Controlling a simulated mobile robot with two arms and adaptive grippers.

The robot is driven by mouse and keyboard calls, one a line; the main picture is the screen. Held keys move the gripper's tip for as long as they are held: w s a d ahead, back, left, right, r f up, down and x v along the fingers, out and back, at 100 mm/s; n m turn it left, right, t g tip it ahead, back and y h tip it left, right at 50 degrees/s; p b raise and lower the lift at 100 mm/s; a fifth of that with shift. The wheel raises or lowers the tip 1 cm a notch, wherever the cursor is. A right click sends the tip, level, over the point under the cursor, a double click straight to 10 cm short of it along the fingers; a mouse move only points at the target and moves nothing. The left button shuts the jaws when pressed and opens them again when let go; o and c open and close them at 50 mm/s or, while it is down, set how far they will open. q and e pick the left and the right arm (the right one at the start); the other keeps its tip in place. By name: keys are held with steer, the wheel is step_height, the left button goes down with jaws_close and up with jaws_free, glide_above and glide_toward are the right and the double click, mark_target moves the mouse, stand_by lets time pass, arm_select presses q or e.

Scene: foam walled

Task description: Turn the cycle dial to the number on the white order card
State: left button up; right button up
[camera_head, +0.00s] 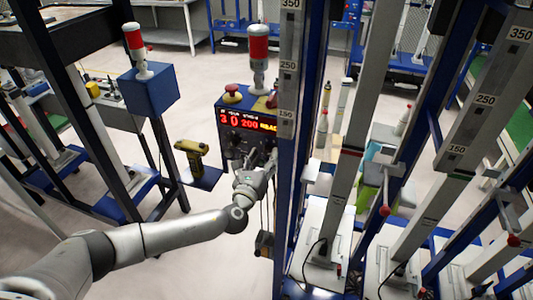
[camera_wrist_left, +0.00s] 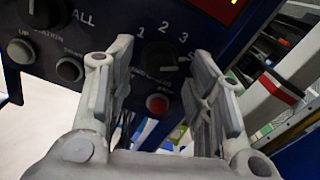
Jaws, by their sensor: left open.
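The cycle dial (camera_wrist_left: 160,53) is a dark round knob on the blue control panel, with a 2 and a 3 printed around it. My left gripper (camera_wrist_left: 161,60) is open, with one finger on each side of the dial in the left wrist view. I cannot tell whether the fingers touch it, nor which number its pointer faces. In the head view my left gripper (camera_head: 270,165) is at the lower right of the control panel (camera_head: 230,142), which has a red lit display. I cannot make out the white order card. My right gripper is not in view.
A red button (camera_wrist_left: 157,103) sits below the dial, between the fingers. Another dial (camera_wrist_left: 42,12) and two push buttons (camera_wrist_left: 68,69) are to the left. A blue post (camera_head: 300,120) stands close right of my gripper.

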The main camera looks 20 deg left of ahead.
arm_select(q)
steer(key=shift+w+d, duration=0.1)
steer(key=shift+w, duration=1)
steer(key=c, duration=1)
steer(key=shift+f, duration=0.1)
